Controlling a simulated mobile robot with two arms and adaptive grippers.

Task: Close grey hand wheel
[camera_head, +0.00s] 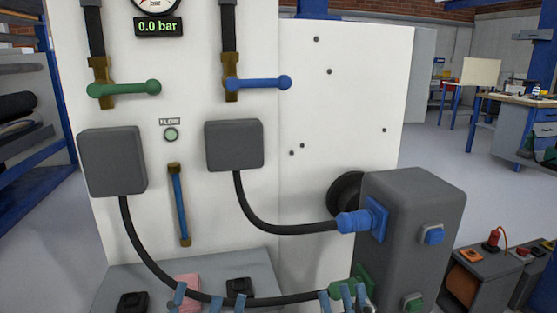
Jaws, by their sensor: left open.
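No hand wheel shows plainly as grey. A dark round part (345,191) on the white panel, perhaps a wheel, is partly hidden behind a tall grey box (424,210). My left gripper (209,300) is at the bottom edge, in front of the lower black hose; its blue-grey fingers are spread, with nothing seen held. My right gripper (343,298) is at the bottom edge, right of it, in front of a green connector (364,280). Its fingertips are close together and overlap the hose end, so its hold is unclear. Both grippers are well below the dark round part.
A green lever valve (124,88) and a blue lever valve (258,83) sit high on the panel (300,95). A display (158,27) reads 0.0 bar. A hose runs to a blue connector (354,221). A blue-tubed gauge (179,205) hangs below a round green light (171,135).

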